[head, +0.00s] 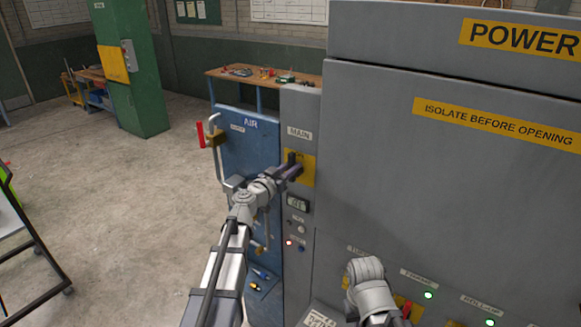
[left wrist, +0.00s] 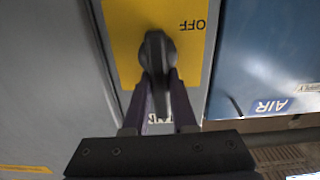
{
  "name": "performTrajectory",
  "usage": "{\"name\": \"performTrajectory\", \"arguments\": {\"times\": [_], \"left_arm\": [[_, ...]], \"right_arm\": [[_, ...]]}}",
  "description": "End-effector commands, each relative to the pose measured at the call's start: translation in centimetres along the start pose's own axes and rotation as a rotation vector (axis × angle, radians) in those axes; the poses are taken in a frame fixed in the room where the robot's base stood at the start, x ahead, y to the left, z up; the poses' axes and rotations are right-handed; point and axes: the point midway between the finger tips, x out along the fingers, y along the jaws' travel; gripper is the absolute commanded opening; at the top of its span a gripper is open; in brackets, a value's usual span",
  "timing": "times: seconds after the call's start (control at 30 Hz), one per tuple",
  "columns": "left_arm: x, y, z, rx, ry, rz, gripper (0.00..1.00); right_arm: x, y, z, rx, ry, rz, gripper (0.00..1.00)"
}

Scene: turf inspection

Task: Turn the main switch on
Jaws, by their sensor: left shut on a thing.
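The main switch is a black rotary handle (head: 292,158) on a yellow plate (head: 306,168), under a MAIN label on a narrow grey panel. In the left wrist view, the handle (left wrist: 155,48) stands out from the yellow plate (left wrist: 120,30) and lies along the plate toward the MAIN label. The OFF mark (left wrist: 192,25) appears upside down beside it. My left gripper (head: 288,172) is at the switch. Its two fingers (left wrist: 160,98) are shut on the handle, one on each side. Part of the label is hidden behind the fingers. Only a grey part of my right arm shows at the bottom right.
The large grey POWER cabinet (head: 430,190) rises to the right. A blue AIR panel (head: 250,150) with a red-handled valve (head: 201,134) is at left. The concrete floor further left is mostly clear.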

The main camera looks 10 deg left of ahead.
Motion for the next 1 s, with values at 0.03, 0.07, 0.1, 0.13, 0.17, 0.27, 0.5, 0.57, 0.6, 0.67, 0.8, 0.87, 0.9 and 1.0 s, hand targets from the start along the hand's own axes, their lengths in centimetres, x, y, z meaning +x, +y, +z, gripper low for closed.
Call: {"name": "performTrajectory", "arguments": {"times": [0.03,0.07,0.1,0.13,0.17,0.27,0.5,0.57,0.6,0.67,0.8,0.87,0.9,1.0], "left_arm": [[-0.4,0.68,0.49,0.023,-0.01,0.012,0.0],[-0.4,0.69,0.49,0.029,-0.01,0.012,0.0],[-0.41,0.71,0.49,0.035,-0.01,0.012,0.0],[-0.41,0.71,0.49,0.039,-0.01,0.012,0.0],[-0.41,0.72,0.49,0.042,-0.01,0.012,0.0],[-0.42,0.73,0.5,0.048,-0.01,0.012,0.0],[-0.43,0.73,0.5,0.049,-0.01,0.012,0.0],[-0.43,0.72,0.5,0.049,-0.01,0.012,0.0],[-0.44,0.72,0.5,0.049,-0.01,0.011,0.0],[-0.44,0.7,0.51,0.049,-0.01,0.011,0.32],[-0.36,0.58,0.47,0.048,-0.01,0.009,0.47],[-0.31,0.52,0.43,0.048,-0.01,0.008,0.54],[-0.28,0.48,0.4,0.047,-0.009,0.008,0.55],[-0.21,0.38,0.33,0.046,-0.009,0.006,0.55]], "right_arm": [[0.26,-0.02,-0.02,0.0,0.0,0.0,0.0],[0.26,-0.02,-0.02,0.0,0.0,0.0,0.0],[0.26,-0.02,-0.02,0.0,0.0,0.0,0.0],[0.26,-0.02,-0.02,0.0,0.0,0.0,0.0],[0.26,-0.02,-0.02,0.0,0.0,0.0,0.0],[0.26,-0.02,-0.02,0.0,0.0,0.0,0.0],[0.26,-0.02,-0.02,0.0,0.0,0.0,0.0],[0.27,-0.02,-0.02,0.0,0.0,0.0,0.0],[0.27,-0.02,-0.02,0.0,0.0,0.0,0.0],[0.27,-0.02,-0.02,0.0,0.0,0.0,0.0],[0.23,-0.02,-0.01,0.0,0.0,0.0,0.0],[0.2,-0.02,-0.01,0.0,0.0,0.0,0.0],[0.18,-0.02,-0.01,0.0,0.0,0.0,0.0],[0.13,-0.01,-0.01,0.0,0.0,0.0,0.0]]}}
